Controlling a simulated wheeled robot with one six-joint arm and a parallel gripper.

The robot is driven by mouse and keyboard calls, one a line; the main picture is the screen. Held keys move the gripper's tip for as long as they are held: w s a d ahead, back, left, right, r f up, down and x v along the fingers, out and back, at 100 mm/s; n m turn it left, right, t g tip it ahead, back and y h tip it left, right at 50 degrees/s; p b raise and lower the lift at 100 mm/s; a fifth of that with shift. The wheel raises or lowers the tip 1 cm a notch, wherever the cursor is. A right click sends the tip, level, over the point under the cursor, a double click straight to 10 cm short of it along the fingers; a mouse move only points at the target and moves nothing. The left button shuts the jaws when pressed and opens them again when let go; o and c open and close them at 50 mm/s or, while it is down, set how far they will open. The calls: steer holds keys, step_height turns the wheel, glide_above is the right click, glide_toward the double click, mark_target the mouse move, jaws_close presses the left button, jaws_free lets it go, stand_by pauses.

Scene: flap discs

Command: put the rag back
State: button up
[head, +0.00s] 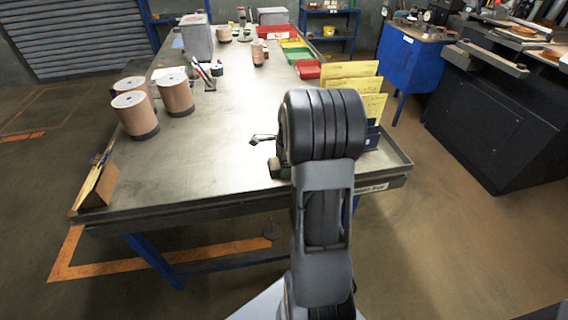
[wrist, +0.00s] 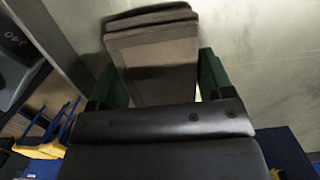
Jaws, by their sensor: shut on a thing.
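The rag shows in the wrist view as a flat, folded grey-brown bundle (wrist: 155,65) with layered folds at its far end. My gripper (wrist: 160,78) is shut on it, with a green finger on each side. The rag is over the bare metal table top (head: 220,150), near the front right edge; I cannot tell whether it touches the table. In the head view my own arm hides most of the gripper and the rag.
A rack of yellow folders (head: 350,85) stands right of my arm. Red and green bins (head: 295,52) line the table's right side behind. Brown cylinders (head: 176,95) stand at left, and a pen holder (head: 208,82) beyond them. The table's front middle is clear.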

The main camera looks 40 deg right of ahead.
steer(key=shift+f, duration=0.1)
steer(key=o, duration=0.9)
step_height(320, 180, up, 11)
steer(key=d, duration=0.1)
steer(key=s+a+n+t, duration=0.1)
steer(key=s+a+n, duration=0.3)
steer(key=a+n, duration=0.3)
steer(key=s+a+n+t, duration=0.1)
steer(key=s+a+n, duration=0.3)
steer(key=a+n, duration=0.3)
steer(key=s+a+n+h+p, duration=0.1)
steer(key=s+a+n, duration=0.3)
steer(key=a+n, duration=0.3)
steer(key=shift+s+a+f+n+t, duration=0.1)
steer(key=shift+a+f+n+t, duration=0.1)
steer(key=shift+n, duration=0.4)
steer(key=shift+s+a+f+n+t, duration=0.1)
steer(key=shift+a+f+n+t, duration=0.1)
steer(key=shift+n, duration=0.4)
